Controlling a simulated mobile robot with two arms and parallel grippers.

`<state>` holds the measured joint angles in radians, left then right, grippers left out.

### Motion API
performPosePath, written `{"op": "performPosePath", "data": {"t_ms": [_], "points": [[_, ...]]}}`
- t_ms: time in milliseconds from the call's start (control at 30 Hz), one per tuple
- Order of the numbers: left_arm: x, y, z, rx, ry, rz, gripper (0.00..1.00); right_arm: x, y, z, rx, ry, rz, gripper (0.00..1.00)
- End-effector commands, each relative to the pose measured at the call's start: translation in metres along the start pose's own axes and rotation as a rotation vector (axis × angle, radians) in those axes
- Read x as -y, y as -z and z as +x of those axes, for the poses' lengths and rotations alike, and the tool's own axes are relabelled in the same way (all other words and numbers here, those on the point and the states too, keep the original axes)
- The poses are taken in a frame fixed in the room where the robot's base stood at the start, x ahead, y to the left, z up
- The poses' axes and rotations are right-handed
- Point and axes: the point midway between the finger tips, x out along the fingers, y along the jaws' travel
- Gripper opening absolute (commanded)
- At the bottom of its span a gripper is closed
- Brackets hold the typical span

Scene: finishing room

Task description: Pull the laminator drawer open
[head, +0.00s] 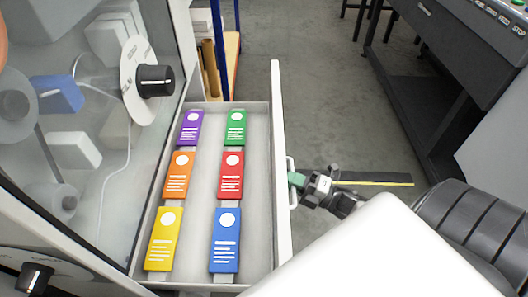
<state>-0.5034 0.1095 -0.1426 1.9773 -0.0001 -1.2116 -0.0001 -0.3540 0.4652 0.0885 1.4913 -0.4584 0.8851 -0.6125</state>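The laminator drawer (262,150) is pulled well out from the machine on the left. Its white front panel (279,130) faces right and carries a pale bar handle (291,188). Several coloured tags lie inside in two columns: purple, orange and yellow on the left, green, red and blue on the right. My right gripper (296,180) is at the handle, its green-padded finger across the bar, and looks shut on it. The far finger is hidden. My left gripper is not in view.
The laminator's clear cover with a black knob (155,80) stands along the left. A dark machine with buttons (455,60) stands at the upper right. Grey floor (320,90) lies open between them. A dark strip with a yellow edge (375,180) lies beyond my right gripper.

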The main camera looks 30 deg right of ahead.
Motion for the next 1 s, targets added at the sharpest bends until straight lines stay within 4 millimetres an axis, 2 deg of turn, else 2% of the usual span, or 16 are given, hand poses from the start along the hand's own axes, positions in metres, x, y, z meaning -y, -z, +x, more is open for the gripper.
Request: {"op": "performPosePath", "data": {"t_ms": [33,100,400,633,1000], "points": [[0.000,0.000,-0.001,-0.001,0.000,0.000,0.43,-0.001,-0.005,-0.014,0.001,0.007,0.000,0.00],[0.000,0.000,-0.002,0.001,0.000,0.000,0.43,-0.003,-0.011,-0.028,0.002,0.006,0.000,0.00],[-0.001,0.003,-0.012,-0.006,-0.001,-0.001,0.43,-0.013,-0.029,-0.071,0.002,0.004,0.001,0.00],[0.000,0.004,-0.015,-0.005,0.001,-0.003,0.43,-0.016,-0.034,-0.083,0.002,0.002,0.002,0.00],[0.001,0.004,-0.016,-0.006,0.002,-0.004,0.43,-0.016,-0.034,-0.084,0.002,0.002,0.002,0.00]]}}
